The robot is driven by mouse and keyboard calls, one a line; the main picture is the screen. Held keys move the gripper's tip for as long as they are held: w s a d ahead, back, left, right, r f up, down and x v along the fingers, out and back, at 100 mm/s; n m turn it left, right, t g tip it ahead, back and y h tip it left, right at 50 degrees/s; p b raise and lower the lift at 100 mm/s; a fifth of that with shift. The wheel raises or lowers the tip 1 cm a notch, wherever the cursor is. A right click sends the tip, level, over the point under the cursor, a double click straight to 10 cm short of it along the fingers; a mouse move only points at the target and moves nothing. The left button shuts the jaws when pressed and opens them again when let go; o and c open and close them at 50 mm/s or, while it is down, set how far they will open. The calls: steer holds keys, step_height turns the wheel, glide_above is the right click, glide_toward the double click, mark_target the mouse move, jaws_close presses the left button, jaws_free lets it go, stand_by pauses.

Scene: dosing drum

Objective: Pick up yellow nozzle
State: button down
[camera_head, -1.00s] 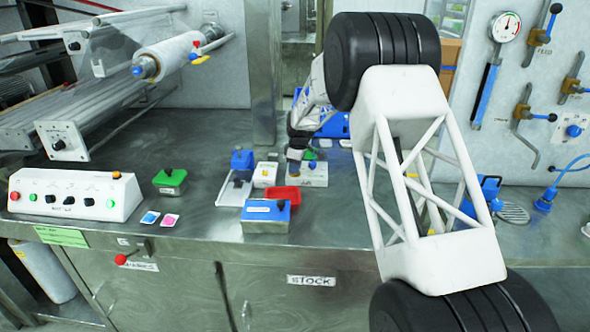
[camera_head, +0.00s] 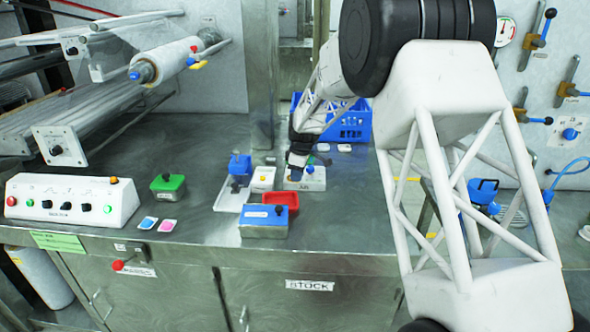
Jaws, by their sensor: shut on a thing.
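My gripper (camera_head: 296,172) is at the white block (camera_head: 313,184) near the middle back of the bench, pointing down over its left part. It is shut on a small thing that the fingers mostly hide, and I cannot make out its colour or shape. A blue knob shows on the block just right of the fingertips. I cannot clearly pick out the yellow nozzle. A white block with a yellow top (camera_head: 263,178) stands left of my gripper.
A red tray (camera_head: 281,200), a blue-lidded box (camera_head: 264,222) and a white tray (camera_head: 230,200) stand close on the left and front. A blue crate (camera_head: 350,124) is behind. A green-lidded box (camera_head: 168,187) and control panel (camera_head: 72,197) stand farther left.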

steer(key=s+d, duration=0.2)
steer(key=s, duration=0.5)
steer(key=shift+s+r, duration=0.2)
steer(key=shift+r, duration=0.1)
stand_by(0.4)
